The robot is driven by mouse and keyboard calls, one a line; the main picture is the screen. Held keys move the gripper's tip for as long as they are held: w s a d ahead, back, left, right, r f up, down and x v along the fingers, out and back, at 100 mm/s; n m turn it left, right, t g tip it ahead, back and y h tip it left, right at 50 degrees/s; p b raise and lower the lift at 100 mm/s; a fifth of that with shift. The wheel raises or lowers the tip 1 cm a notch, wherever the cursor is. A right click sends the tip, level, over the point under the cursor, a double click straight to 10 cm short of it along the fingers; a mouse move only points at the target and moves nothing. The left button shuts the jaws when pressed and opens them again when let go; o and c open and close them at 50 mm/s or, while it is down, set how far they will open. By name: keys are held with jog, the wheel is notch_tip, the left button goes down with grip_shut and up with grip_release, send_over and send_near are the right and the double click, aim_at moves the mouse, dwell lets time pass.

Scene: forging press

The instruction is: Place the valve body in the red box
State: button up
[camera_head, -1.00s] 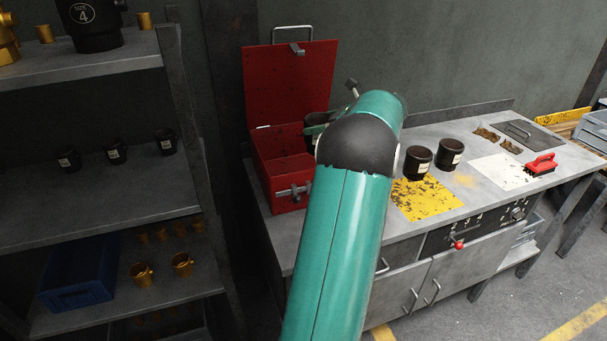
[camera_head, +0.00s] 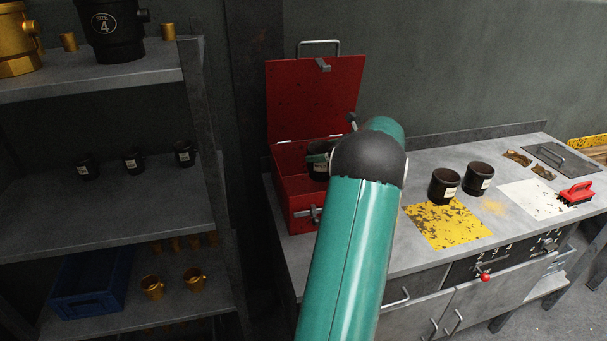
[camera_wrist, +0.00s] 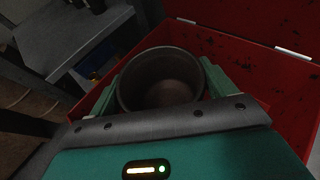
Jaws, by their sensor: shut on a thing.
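The valve body is a dark, open-topped cylinder. In the wrist view the valve body (camera_wrist: 162,84) sits between the two green fingers of my gripper (camera_wrist: 160,78), which are shut on it. The red box (camera_wrist: 234,52) stands open around and below it there. In the head view the red box (camera_head: 298,211) stands on the bench's left end with its lid up. The valve body (camera_head: 319,147) is at the box's opening, upright, partly hidden by my arm. I cannot tell whether it touches the box floor.
Two more dark cylinders (camera_head: 444,186) stand on the bench (camera_head: 390,240) near a worn yellow patch (camera_head: 446,224). A red-handled brush (camera_head: 577,193) lies farther right. The raised lid (camera_head: 316,98) rises behind the box. A shelf rack (camera_head: 110,215) stands at the left.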

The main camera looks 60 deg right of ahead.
jog(key=shift+w+d+f, duration=0.1)
jog(key=shift+w+f, duration=1.15)
jog(key=shift+f, duration=0.4)
jog(key=shift+w+a+f, duration=0.1)
jog(key=shift+w+f, duration=1.2)
jog(key=shift+f, duration=0.4)
jog(key=shift+w+d+f, duration=0.1)
jog(key=shift+w+f, duration=1.15)
jog(key=shift+f, duration=0.4)
jog(key=shift+f, duration=0.1)
jog(key=o, duration=1.9)
jog(key=shift+f, duration=0.15)
jog(key=shift+o, duration=0.2)
jog(key=shift+s+r, duration=0.25)
jog(key=shift+s, duration=0.05)
jog(key=v, duration=1.1)
jog(key=shift+s+r, duration=0.15)
jog(key=shift+s, duration=0.05)
